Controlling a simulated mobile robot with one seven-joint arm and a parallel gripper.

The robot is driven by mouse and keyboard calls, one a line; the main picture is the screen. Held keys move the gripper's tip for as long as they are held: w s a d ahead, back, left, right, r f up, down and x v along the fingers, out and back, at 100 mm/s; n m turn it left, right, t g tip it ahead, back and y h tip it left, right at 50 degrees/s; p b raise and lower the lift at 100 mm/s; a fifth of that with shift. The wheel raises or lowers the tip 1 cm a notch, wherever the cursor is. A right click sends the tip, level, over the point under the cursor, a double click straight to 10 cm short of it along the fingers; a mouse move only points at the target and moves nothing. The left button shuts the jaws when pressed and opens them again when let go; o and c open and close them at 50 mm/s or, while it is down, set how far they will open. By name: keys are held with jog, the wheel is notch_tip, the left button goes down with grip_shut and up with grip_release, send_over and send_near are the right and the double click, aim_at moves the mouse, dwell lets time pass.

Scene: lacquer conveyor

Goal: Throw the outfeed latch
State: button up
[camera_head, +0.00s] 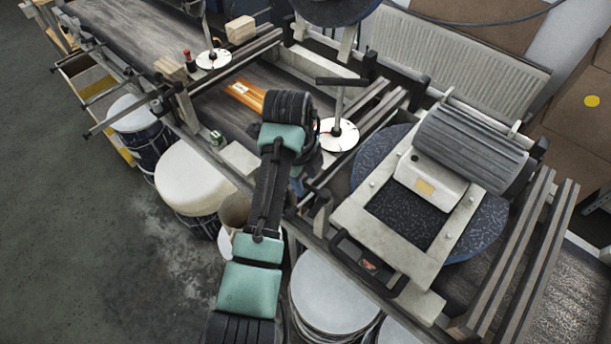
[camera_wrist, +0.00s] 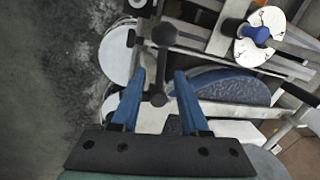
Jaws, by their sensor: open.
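A dark lever with a round knob (camera_wrist: 163,34) at one end shows in the wrist view, apparently the outfeed latch. Its lower end lies in line with the gap between my fingers; I cannot tell whether either finger touches it. My gripper (camera_wrist: 160,80) is open, with its two blue fingers on either side of the lever's lower part. In the head view my own arm covers the gripper, and I cannot make out the latch clearly there.
A white disc (camera_wrist: 247,52) with a post stands right of the lever; a blue round pad (camera_wrist: 225,86) lies nearer. In the head view, a black bar handle (camera_head: 366,268) is on the conveyor's front edge. Round drums (camera_head: 330,296) stand below. An orange piece (camera_head: 243,94) lies on the belt.

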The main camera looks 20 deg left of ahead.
jog(key=shift+w+f, duration=0.15)
jog(key=shift+f, duration=0.3)
grip_shut()
dwell(1.1)
